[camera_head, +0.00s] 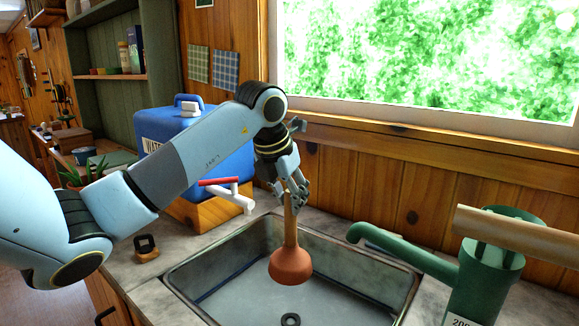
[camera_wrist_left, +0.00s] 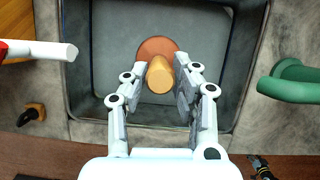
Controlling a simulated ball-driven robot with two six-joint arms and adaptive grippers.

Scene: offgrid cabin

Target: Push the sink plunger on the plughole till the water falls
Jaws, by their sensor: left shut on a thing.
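My left gripper (camera_head: 291,196) is shut on the wooden handle of the sink plunger (camera_head: 290,264). The plunger hangs nearly upright over the metal sink (camera_head: 199,270), its reddish-brown cup pointing down. The cup appears raised above the basin floor. The dark ring of the plughole (camera_head: 290,319) shows below the cup, nearer the front of the basin. In the left wrist view the handle end (camera_wrist_left: 160,76) sits between the fingers (camera_wrist_left: 165,72), with the cup (camera_wrist_left: 157,48) partly hidden behind it. The basin floor looks bluish grey; I cannot tell the water level.
A green pump (camera_head: 483,275) with a curved spout and wooden handle stands right of the sink. A blue water container (camera_head: 185,140) with a red-handled white tap (camera_head: 232,194) stands to the left. A small dark-topped wooden item (camera_head: 146,248) lies on the left counter.

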